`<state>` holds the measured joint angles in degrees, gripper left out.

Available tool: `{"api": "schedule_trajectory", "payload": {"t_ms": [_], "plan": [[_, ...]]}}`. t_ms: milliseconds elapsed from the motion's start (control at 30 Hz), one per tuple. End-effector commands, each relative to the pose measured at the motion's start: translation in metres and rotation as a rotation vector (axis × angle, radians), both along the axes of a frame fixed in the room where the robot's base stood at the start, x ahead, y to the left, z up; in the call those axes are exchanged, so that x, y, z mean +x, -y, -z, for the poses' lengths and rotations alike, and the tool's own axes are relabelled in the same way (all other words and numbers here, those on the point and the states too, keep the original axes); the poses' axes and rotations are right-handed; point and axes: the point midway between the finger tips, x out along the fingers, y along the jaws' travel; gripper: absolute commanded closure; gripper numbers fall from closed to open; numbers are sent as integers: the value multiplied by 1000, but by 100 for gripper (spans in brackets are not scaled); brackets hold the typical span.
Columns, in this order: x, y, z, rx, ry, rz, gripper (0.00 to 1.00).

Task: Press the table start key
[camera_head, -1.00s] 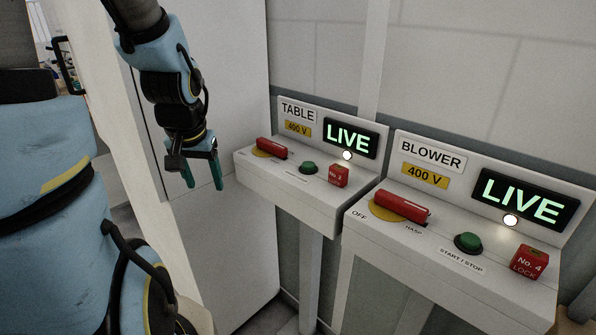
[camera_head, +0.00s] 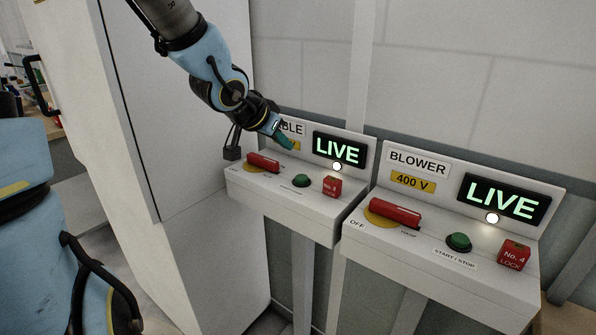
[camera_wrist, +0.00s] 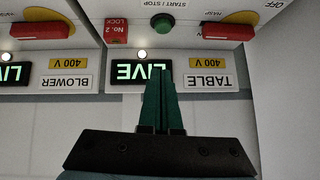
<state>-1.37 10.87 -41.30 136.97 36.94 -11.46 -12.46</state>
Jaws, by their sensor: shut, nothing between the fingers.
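The table panel (camera_head: 240,181) is the left of two grey-white control boxes in the head view. Its round green start key (camera_head: 301,181) sits between a red handle (camera_head: 263,161) and a red No. 2 lock block (camera_head: 332,186). Its sign (camera_head: 339,150) reads LIVE. My gripper (camera_head: 287,143) is shut and empty, above and behind the green key, in front of the TABLE label, which it partly hides. In the wrist view, upside down, the closed green fingers (camera_wrist: 162,75) point toward the green key (camera_wrist: 162,24), apart from it.
The blower panel (camera_head: 350,228) stands to the right, with its own green button (camera_head: 458,242), red handle (camera_head: 396,212), red No. 4 lock block (camera_head: 514,254) and LIVE sign (camera_head: 503,197). A tall white cabinet (camera_head: 190,120) stands close on the left.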

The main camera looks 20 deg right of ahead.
Motion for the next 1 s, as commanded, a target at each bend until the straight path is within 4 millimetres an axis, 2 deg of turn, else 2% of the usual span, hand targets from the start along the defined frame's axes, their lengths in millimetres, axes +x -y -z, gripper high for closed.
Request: {"api": "schedule_trajectory", "payload": {"t_ms": [167, 700, 833, 1000], "plan": [[6, 10, 16, -1, -1, 0, 100], [39, 60, 72, 2, -2, 2, 100], [40, 58, 91, 5, -4, -1, 100], [42, 58, 105, 2, -3, -1, 100]]}}
